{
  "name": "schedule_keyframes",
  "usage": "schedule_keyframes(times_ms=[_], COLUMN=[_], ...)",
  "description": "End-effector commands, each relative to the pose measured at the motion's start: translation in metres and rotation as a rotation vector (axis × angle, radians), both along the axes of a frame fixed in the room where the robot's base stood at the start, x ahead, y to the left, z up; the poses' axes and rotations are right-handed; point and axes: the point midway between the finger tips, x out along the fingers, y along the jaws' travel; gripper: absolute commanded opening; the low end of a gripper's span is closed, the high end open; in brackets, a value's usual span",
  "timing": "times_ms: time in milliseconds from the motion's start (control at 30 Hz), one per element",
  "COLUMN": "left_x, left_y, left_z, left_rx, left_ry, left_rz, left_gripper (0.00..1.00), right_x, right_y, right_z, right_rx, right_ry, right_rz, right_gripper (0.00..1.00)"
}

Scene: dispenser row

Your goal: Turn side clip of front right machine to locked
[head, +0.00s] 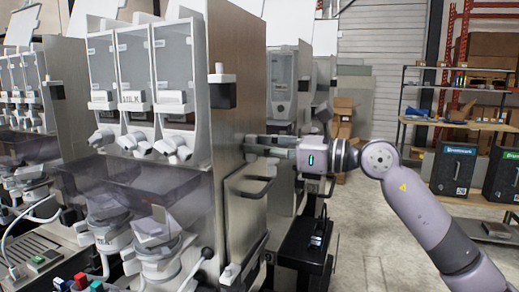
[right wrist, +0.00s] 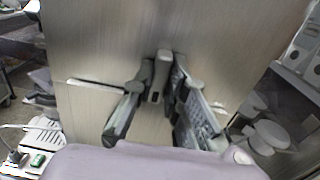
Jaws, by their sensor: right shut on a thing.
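The front right machine (head: 228,130) is a tall brushed-metal dispenser with clear hoppers at its front. Its side panel also fills much of the right wrist view (right wrist: 225,50). A small grey upright piece on that panel, apparently the side clip (right wrist: 158,78), sits between the fingertips of my right gripper (right wrist: 160,88). The gripper is shut on it, one finger on each side. In the head view my right gripper (head: 262,146) reaches the panel from the right, and its fingers hide the clip. The clip's exact angle is hard to tell. My left gripper is not in view.
A dark bar handle (head: 258,188) juts from the panel just below my right gripper. A black and white fitting (head: 222,90) sits higher near the front edge. Another dispenser (head: 283,88) stands behind. Open floor and shelving (head: 460,95) lie to the right.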

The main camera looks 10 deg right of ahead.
Motion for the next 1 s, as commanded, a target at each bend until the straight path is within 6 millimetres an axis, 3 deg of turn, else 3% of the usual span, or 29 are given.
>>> schedule_keyframes(times_ms=[167,200,500,800,1000], left_x=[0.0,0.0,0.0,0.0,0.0], left_y=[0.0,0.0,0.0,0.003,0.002], left_z=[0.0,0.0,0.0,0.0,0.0], left_rx=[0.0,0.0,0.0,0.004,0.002], left_ry=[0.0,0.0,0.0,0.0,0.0], left_rz=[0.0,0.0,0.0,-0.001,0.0], left_gripper=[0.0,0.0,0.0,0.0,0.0], right_x=[0.0,0.0,0.0,-0.001,-0.014], right_y=[0.0,0.0,0.0,-0.002,-0.024], right_z=[-0.002,-0.002,-0.001,0.0,-0.001], right_rx=[-0.006,-0.006,-0.003,-0.001,-0.001], right_ry=[-0.001,-0.001,-0.001,0.0,0.0], right_rz=[0.0,0.0,-0.001,-0.001,-0.005], right_gripper=[0.0,0.15,0.33,0.33,0.33])
